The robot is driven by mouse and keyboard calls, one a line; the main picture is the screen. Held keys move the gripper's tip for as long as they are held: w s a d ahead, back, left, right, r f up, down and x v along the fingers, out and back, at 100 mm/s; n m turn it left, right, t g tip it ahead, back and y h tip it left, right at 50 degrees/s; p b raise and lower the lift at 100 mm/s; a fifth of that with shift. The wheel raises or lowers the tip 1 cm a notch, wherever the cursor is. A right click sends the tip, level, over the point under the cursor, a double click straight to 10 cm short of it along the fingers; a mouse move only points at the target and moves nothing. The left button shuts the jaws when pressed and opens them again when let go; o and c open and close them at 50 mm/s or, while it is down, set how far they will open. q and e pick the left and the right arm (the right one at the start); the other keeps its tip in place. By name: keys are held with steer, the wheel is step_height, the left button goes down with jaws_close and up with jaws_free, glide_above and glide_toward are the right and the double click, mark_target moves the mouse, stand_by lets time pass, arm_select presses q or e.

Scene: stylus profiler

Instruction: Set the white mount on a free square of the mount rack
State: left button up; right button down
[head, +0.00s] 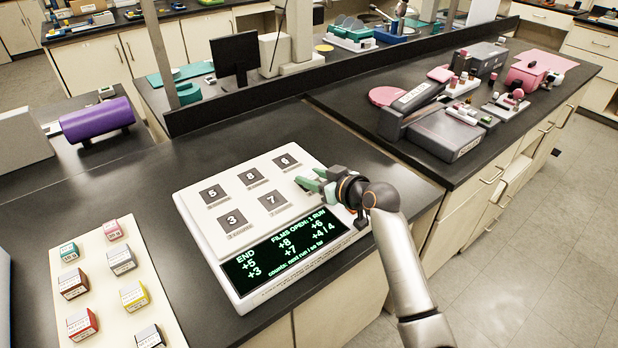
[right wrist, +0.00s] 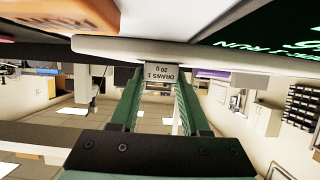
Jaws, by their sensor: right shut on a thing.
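My right gripper (head: 312,183) reaches in from the right, low over the right side of the cream panel (head: 238,222) with numbered dark squares. A cream board (head: 103,290) at lower left, probably the mount rack, bears two columns of coloured mounts, such as a yellow one (head: 133,296) and a red one (head: 82,325). Its lower end is cut off. My left gripper is out of view.
The panel's front has a black display (head: 285,250) with green text. Black bench top lies clear between panel and board. A purple cylinder (head: 97,121) lies at back left. Grey and pink equipment (head: 445,135) stands on the right bench. A raised dark ledge runs behind.

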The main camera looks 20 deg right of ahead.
steer(key=shift+r, duration=0.15)
steer(key=shift+r, duration=0.65)
steer(key=s+r, duration=1.1)
steer(key=s, duration=0.3)
steer(key=shift+a+r, duration=0.25)
steer(key=shift+a, duration=0.05)
steer(key=c, duration=1)
jaws_free()
jaws_close()
